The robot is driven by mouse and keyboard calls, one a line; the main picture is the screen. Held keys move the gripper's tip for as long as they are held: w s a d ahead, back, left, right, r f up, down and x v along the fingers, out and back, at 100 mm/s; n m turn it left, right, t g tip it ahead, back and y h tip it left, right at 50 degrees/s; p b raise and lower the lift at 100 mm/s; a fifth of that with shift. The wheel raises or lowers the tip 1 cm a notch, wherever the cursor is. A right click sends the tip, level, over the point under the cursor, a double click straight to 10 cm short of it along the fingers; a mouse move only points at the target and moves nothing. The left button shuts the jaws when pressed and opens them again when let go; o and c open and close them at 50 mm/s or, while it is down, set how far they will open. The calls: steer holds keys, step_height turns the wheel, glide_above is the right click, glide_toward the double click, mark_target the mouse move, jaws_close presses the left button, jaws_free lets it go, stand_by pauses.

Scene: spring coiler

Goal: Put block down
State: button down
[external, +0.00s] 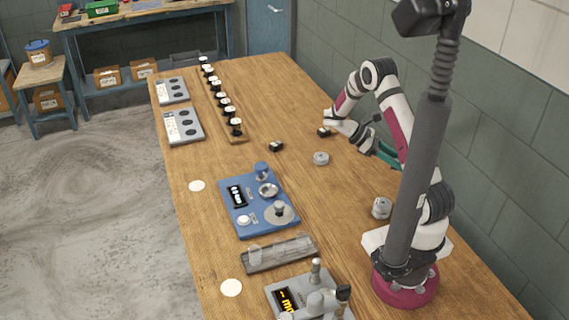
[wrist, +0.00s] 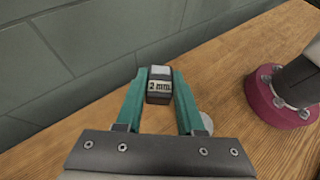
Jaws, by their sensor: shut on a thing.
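My gripper (wrist: 159,84) has teal fingers, shut on a dark block (wrist: 158,93) with a pale label reading "2 mm" in the wrist view. The block sits between the fingertips. In the external view my gripper (external: 389,156) is near the wall side of the table, behind my arm link, and the held block is not clearly visible there. I cannot tell whether the block touches the table (external: 285,95). Two similar small dark blocks stand on the wood: one block (external: 323,132) beside my wrist, another block (external: 276,146) farther left.
Grey round pieces lie at a middle spot (external: 321,158) and near my base (external: 381,208). A blue device (external: 240,218), a clear-tubed rack (external: 280,253) and a grey device (external: 285,290) fill the near left. A row of black-and-white knobs (external: 227,111) stands behind. The wall is close on the right.

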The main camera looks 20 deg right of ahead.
steer(key=w+a+f+m+g+y, duration=0.1)
steer(key=w+a+f+m+y, duration=0.1)
steer(key=a+m+y, duration=0.55)
steer(key=w+a+f+m+y, duration=0.2)
steer(key=a+m+y, duration=0.3)
steer(key=m+y, duration=0.55)
steer(key=w+r+m+t+y, duration=0.1)
steer(key=w+r+m+t, duration=0.3)
steer(key=w+m+t, duration=0.4)
steer(key=w+r+m+t+y, duration=0.2)
steer(key=w+r+m+t, duration=0.4)
steer(key=w, duration=0.5)
steer(key=shift+m+g, duration=0.3)
steer(key=shift+m, duration=0.1)
steer(key=w+a+f, duration=0.1)
steer(key=a+f, duration=0.2)
steer(key=f, duration=0.1)
steer(key=w+a+f, duration=0.1)
steer(key=a+f, duration=0.3)
steer(key=f, duration=0.1)
steer(key=w+a+f, duration=0.1)
steer(key=a+f, duration=0.3)
steer(key=shift+w+f, duration=0.2)
steer(key=shift+f, duration=0.1)
step_height(320, 180, down, 4)
steer(key=shift+a+f, duration=0.1)
